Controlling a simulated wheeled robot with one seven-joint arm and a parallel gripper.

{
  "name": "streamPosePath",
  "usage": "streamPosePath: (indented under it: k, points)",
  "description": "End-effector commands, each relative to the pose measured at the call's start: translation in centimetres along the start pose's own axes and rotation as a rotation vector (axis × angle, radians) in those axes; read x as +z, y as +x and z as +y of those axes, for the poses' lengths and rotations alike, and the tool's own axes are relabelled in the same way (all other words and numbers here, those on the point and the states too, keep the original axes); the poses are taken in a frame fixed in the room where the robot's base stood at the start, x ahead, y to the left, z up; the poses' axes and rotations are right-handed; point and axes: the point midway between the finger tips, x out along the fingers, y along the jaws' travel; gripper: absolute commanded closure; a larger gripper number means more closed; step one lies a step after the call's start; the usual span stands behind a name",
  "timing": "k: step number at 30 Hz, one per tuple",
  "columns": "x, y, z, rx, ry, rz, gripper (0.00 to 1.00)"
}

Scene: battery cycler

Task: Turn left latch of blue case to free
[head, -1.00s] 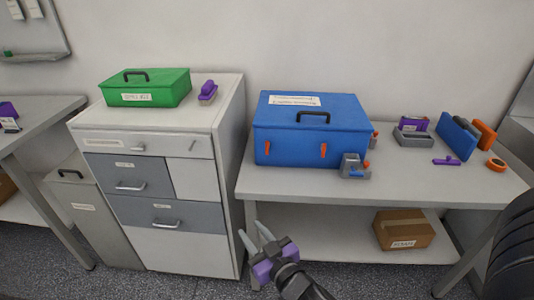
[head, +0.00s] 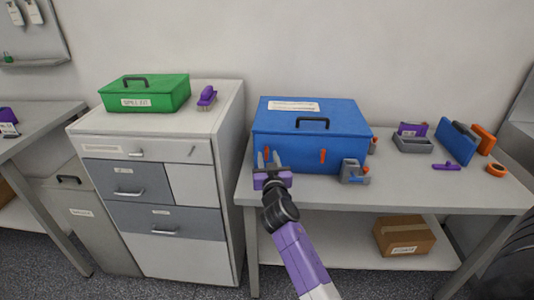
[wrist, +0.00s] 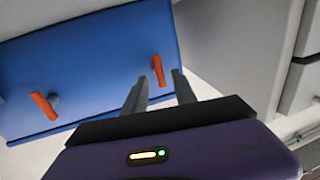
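The blue case (head: 290,125) sits closed on the right-hand table, with a black handle on its lid. Its front has two orange latches, both roughly upright. The left latch (head: 266,154) lies by my fingertips; in the wrist view, which looks turned over, it is the orange latch (wrist: 158,70) on the right. The right latch (head: 323,156) is clear of me and also shows in the wrist view (wrist: 44,105). My gripper (head: 268,157) is open and empty in front of the case. In the wrist view its fingers (wrist: 160,80) point at the left latch, one on each side; contact cannot be told.
A drawer cabinet (head: 160,180) with a green box (head: 145,92) stands left. The table (head: 440,190) has bare room at its front right. A cardboard box (head: 403,238) lies below.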

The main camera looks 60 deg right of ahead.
Motion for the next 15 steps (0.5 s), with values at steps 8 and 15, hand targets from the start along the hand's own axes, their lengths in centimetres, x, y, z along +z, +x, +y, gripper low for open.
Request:
streamPosePath:
  k: [8,15]
  points:
    - [0.0,2.0,0.0,-0.001,-0.001,0.000,0.67]
    - [0.1,2.1,-0.1,-0.001,-0.001,0.000,0.67]
